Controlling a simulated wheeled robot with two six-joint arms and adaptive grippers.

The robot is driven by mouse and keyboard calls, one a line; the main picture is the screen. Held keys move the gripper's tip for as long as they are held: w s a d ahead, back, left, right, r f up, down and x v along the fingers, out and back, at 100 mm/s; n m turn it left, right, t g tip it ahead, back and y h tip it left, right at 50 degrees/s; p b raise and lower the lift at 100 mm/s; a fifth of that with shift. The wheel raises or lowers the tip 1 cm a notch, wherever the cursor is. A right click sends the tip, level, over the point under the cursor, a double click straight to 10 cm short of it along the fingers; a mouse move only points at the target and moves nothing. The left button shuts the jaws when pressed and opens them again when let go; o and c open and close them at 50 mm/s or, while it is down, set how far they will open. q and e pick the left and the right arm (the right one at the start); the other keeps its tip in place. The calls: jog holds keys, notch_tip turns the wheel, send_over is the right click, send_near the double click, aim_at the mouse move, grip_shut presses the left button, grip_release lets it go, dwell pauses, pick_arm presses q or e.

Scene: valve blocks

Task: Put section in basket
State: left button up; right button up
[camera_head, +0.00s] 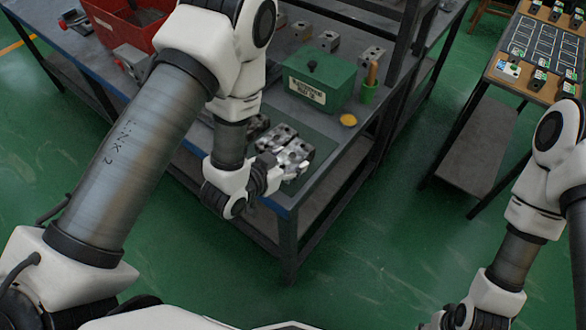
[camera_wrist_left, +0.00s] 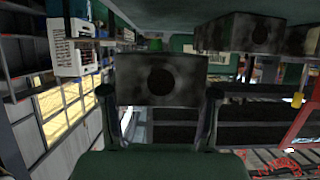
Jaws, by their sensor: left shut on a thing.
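My left gripper (camera_head: 270,172) is at the near corner of the workbench, shut on a grey metal valve section (camera_head: 295,158). In the left wrist view the held section (camera_wrist_left: 160,80) shows its flat face with a dark round hole, between the two fingers (camera_wrist_left: 160,100). Another section (camera_head: 280,135) sits just behind it; in the wrist view a block (camera_wrist_left: 250,33) shows beyond. The red basket (camera_head: 103,27) stands at the back left of the bench, partly hidden by my left arm. My right gripper (camera_head: 452,319) is at the bottom edge, mostly cut off.
A green box (camera_head: 318,80) with a black knob stands behind the sections. Several metal blocks (camera_head: 328,40) line the back. A dark bench upright (camera_head: 402,45) rises at the right.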

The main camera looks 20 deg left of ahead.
aim_at(293, 164)
pick_arm(q)
jog(key=shift+w+d+f, duration=0.1)
jog(key=shift+w+f, duration=0.1)
jog(key=shift+w, duration=0.4)
jog(key=shift+w+f, duration=0.15)
jog(key=shift+w, duration=0.45)
notch_tip(293, 164, down, 3)
jog(key=b, duration=0.3)
jog(key=shift+f, duration=0.15)
jog(key=o, duration=1.3)
jog(key=shift+s, duration=0.1)
